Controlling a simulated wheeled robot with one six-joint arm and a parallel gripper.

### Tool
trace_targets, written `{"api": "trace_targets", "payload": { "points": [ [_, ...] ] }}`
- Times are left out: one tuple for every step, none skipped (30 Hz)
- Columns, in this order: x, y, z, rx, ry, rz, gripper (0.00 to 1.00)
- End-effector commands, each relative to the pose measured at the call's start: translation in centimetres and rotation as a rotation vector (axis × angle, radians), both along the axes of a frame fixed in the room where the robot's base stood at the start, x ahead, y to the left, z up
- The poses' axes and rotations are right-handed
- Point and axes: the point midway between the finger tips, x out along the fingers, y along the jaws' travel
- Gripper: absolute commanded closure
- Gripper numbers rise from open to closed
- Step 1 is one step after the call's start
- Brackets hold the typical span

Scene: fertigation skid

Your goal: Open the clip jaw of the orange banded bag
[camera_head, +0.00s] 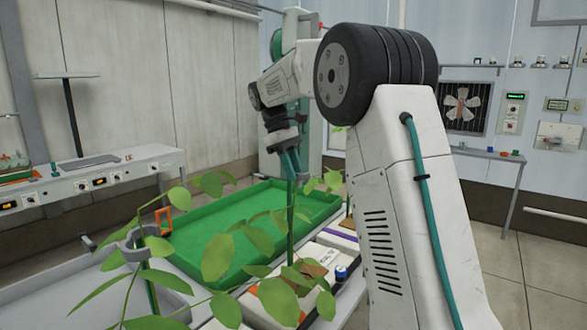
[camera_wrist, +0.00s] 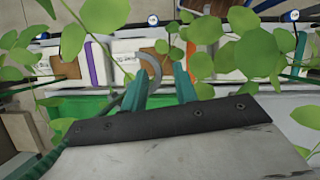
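My gripper (camera_wrist: 160,84) shows two teal fingers apart with a gap between them, reaching over the bags. In the head view my gripper (camera_head: 291,168) points down above the green tray, beside a tall plant stem. A grey curved piece (camera_wrist: 155,66) shows by the left finger; I cannot tell whether it is a clip jaw or whether they touch. A white bag with an orange strip (camera_wrist: 190,50) lies partly behind leaves, right of the fingers. In the head view an orange patch (camera_head: 252,290) shows on a near white bag. Leaves hide its clip jaw.
A purple-banded bag (camera_wrist: 96,64) lies to the left in the wrist view. A green tray (camera_head: 215,232) stands beside the bags. Leafy plants (camera_head: 215,257) cross the front. A grey clip ring (camera_head: 135,246) and an orange frame (camera_head: 163,221) stand at left.

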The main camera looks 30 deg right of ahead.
Motion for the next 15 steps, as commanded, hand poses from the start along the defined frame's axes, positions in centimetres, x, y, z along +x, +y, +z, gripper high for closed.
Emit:
{"api": "trace_targets", "payload": {
  "points": [
    [0.0, -0.1, 0.0, 0.0, 0.0, -0.001, 0.71],
    [0.0, -0.1, 0.0, -0.001, 0.001, -0.002, 0.71],
    [0.0, -0.2, 0.0, -0.001, 0.001, -0.002, 0.71],
    [0.0, -0.2, 0.0, -0.001, 0.001, -0.002, 0.71],
    [0.0, -0.1, 0.1, -0.001, 0.001, -0.002, 0.71],
    [0.1, -0.1, 0.3, -0.001, 0.001, -0.002, 0.71],
    [0.2, 0.0, 0.5, 0.0, 0.0, -0.001, 0.71],
    [0.3, 0.1, 0.8, -0.001, -0.001, -0.001, 0.71],
    [0.6, 0.2, 1.2, 0.0, -0.002, 0.0, 0.71],
    [1.0, 0.5, 1.0, 0.001, 0.0, 0.002, 0.71],
    [1.6, 0.8, 1.0, 0.0, 0.001, 0.002, 0.71],
    [2.3, 1.3, 1.0, 0.001, 0.0, 0.005, 0.71],
    [3.0, 1.7, 0.9, 0.002, -0.001, 0.006, 0.71],
    [3.6, 2.2, 0.9, 0.003, -0.003, 0.007, 0.71],
    [4.6, 2.8, 0.9, 0.004, -0.003, 0.01, 0.71]
  ]
}}
